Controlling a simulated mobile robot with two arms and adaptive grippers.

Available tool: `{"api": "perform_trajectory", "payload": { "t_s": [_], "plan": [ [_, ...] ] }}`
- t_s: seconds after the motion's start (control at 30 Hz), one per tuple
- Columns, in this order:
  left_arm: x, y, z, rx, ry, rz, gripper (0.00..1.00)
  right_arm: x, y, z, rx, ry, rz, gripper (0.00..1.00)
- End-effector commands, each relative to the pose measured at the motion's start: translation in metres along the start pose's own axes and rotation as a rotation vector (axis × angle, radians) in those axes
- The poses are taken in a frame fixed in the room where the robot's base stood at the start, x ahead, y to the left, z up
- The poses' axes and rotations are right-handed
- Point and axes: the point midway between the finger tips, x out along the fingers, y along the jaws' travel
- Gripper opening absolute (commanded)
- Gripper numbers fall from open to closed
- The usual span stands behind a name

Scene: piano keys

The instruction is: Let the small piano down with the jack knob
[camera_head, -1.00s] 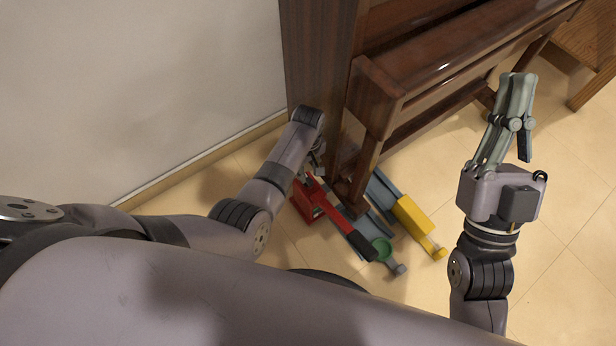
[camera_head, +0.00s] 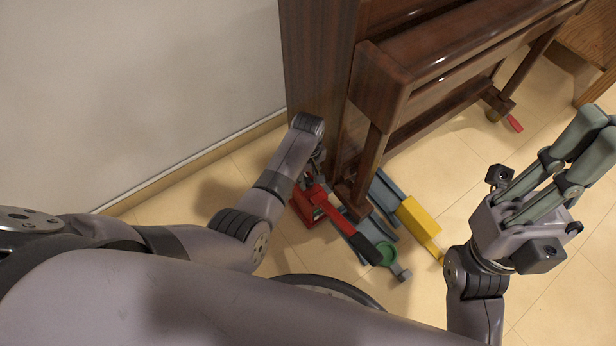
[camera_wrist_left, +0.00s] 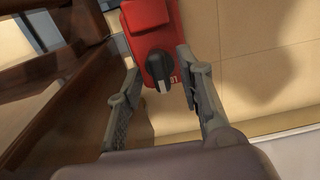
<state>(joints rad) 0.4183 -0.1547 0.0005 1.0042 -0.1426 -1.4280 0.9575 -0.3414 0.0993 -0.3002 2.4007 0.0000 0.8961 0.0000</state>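The small brown piano (camera_head: 430,72) stands against the wall in the head view. A red jack (camera_head: 303,207) with a dark lever lies on the floor by its near leg. In the left wrist view the jack's red body (camera_wrist_left: 146,17) carries a black knob (camera_wrist_left: 156,69) with a pale pointer line. My left gripper (camera_wrist_left: 158,62) is open, its fingers on either side of the knob with gaps visible; in the head view the wrist hides most of it. My right gripper (camera_head: 598,126) is raised at the right, away from the jack, apparently empty; its finger gap is unclear.
Grey-blue bars, a yellow block (camera_head: 418,215) and a green round part (camera_head: 386,253) lie beside the jack near the piano leg. A wall (camera_head: 180,90) rises at the left. Another wooden piece (camera_head: 586,45) stands at the upper right.

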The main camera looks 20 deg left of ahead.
Motion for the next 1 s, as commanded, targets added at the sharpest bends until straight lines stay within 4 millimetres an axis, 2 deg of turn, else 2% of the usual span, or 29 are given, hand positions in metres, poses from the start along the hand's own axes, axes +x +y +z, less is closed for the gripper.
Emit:
{"api": "perform_trajectory", "payload": {
  "t_s": [0.23,0.73,1.0],
  "plan": [
    [-0.0002,-0.0002,0.0000,0.000,0.000,-0.001,0.33,0.0004,0.0000,-0.0001,0.000,0.000,0.000,0.00],
    [-0.0001,-0.0004,0.0000,0.000,0.000,-0.001,0.00,0.0004,-0.0001,0.0000,0.000,0.000,0.000,0.00],
    [-0.0002,-0.0005,0.0001,0.001,0.000,-0.002,0.00,0.0007,-0.0001,-0.0001,0.000,0.000,0.000,0.00]
  ]
}}
